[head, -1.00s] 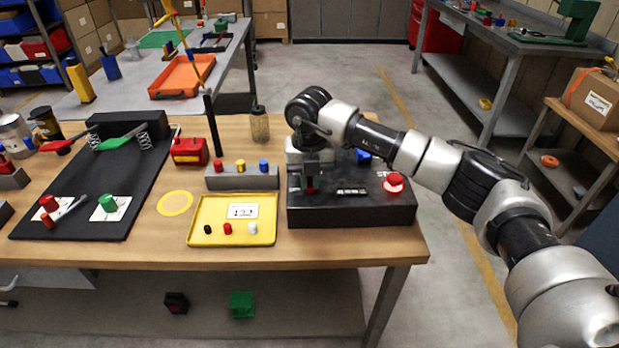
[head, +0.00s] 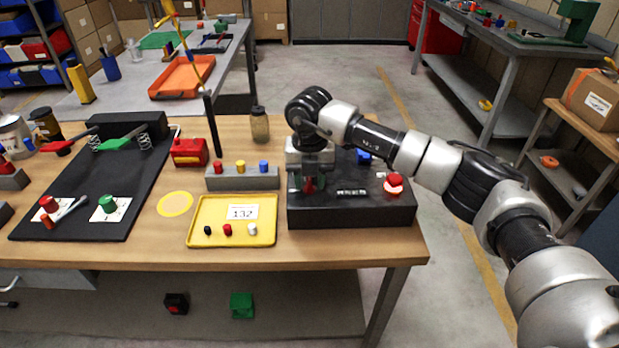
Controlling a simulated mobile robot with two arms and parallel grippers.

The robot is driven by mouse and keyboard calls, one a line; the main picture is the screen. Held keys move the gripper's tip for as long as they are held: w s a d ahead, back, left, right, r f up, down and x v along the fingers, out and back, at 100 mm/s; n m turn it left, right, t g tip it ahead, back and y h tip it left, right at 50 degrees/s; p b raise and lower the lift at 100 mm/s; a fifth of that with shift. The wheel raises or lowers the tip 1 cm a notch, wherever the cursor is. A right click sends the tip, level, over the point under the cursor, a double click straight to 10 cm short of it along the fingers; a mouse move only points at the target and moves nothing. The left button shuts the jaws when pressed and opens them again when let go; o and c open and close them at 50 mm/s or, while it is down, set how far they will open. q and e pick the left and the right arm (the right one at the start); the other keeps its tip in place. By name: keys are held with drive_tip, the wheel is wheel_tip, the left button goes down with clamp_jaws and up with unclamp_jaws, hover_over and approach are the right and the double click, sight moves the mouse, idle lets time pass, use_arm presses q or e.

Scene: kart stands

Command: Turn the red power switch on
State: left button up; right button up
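The black control box (head: 350,212) sits at the right end of the wooden workbench. The red power switch (head: 309,185) shows as a small red part on the left of its top, partly hidden by my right gripper. My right gripper (head: 309,182) points down over that part of the box, its dark fingers right at the switch. The fingers are small and dark against the box, so I cannot tell whether they touch or grip it. My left gripper is not in view.
A red round button (head: 394,183) and a blue part (head: 363,157) are on the same box. A yellow tray (head: 232,238) with small pegs lies left of it, below a grey block (head: 243,180) with coloured knobs. A jar (head: 260,125) stands behind.

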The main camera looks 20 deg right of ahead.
sight(309, 181)
wheel_tip(309, 181, up, 11)
drive_tip(key=b, duration=0.1)
idle(0.5)
drive_tip(key=shift+f, duration=0.15)
